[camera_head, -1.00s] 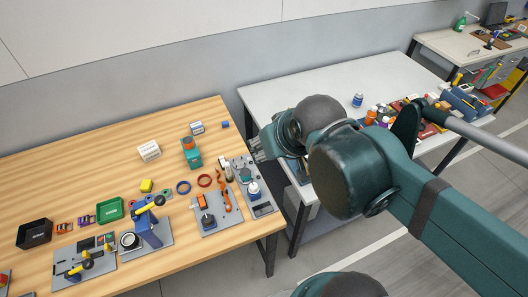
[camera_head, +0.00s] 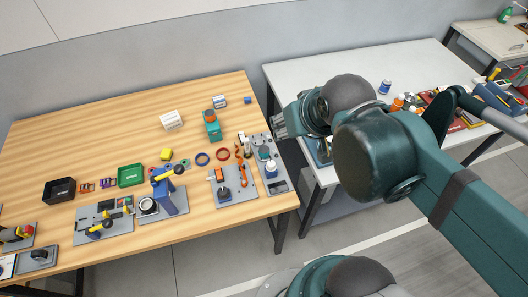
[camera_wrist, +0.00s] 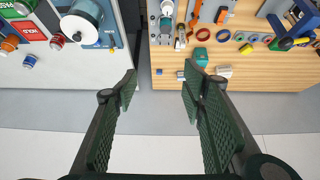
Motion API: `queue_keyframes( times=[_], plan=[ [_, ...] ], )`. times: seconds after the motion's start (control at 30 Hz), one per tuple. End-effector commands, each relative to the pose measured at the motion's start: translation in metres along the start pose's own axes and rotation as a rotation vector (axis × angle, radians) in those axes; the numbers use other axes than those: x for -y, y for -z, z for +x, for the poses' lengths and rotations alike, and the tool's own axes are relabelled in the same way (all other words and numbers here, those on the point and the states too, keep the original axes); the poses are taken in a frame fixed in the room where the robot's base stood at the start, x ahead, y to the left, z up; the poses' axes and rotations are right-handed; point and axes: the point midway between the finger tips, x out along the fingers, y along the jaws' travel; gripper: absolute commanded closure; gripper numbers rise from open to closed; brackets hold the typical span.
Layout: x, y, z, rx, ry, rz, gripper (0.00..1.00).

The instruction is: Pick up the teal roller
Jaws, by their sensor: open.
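My gripper (camera_head: 281,124) is open and empty, above the gap between the wooden table and the white table. A small round teal part (camera_head: 264,153) sits on the grey plate at the table's right side. I cannot tell which of these is the roller.
The wooden table (camera_head: 100,115) has free room at its back left. White boxes (camera_head: 171,120), a yellow block (camera_head: 166,154), rings (camera_head: 202,159), a green tray (camera_head: 131,175) and a black tray (camera_head: 59,190) stand on it. The white table (camera_head: 300,80) carries bottles and tools at right.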

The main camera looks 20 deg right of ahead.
Motion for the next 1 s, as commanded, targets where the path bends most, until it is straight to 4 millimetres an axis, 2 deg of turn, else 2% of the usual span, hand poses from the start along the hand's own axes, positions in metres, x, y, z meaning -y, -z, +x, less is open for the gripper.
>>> queue_keyframes(
  times=[0.1, 0.57, 0.77, 1.0],
  plan=[
    [0.0, 0.0, 0.0, 0.0, 0.0, 0.0, 0.56],
    [0.0, 0.002, 0.003, 0.009, 0.001, -0.02, 0.56],
    [0.001, 0.008, 0.013, 0.039, 0.003, -0.085, 0.56],
    [0.003, 0.017, 0.033, 0.098, 0.014, -0.212, 0.56]
  ],
)
